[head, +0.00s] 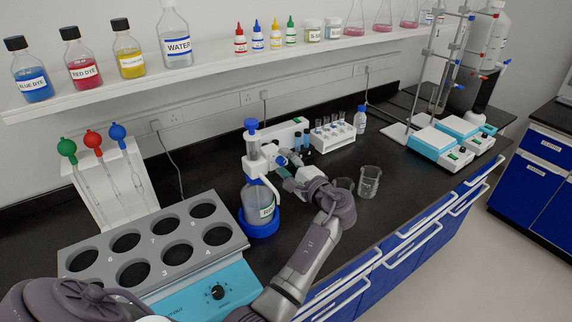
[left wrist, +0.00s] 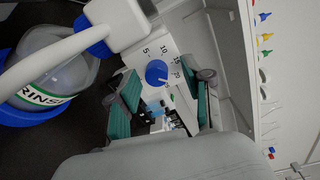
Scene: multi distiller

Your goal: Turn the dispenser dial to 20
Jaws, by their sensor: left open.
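The dispenser (head: 252,150) has a white head with a blue top and sits on a clear bottle in a blue base (head: 258,226). In the left wrist view, its bottle (left wrist: 45,65) shows a RINSE label. The blue dial (left wrist: 156,72) is on a white face with numbers including 5, 10 and 15 around it; its exact setting is too small to read surely. My left gripper (left wrist: 160,88) is open, with its teal fingers either side of the dial, apparently not touching it. In the head view, the left gripper (head: 288,170) is beside the dispenser head. My right gripper is not in view.
A grey block (head: 152,245) with several round wells stands left of the dispenser. Glass beakers (head: 369,182) stand right of my wrist. A white tube rack (head: 332,137) and a small bottle (head: 360,120) are behind. Bare black bench (head: 400,190) lies at right.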

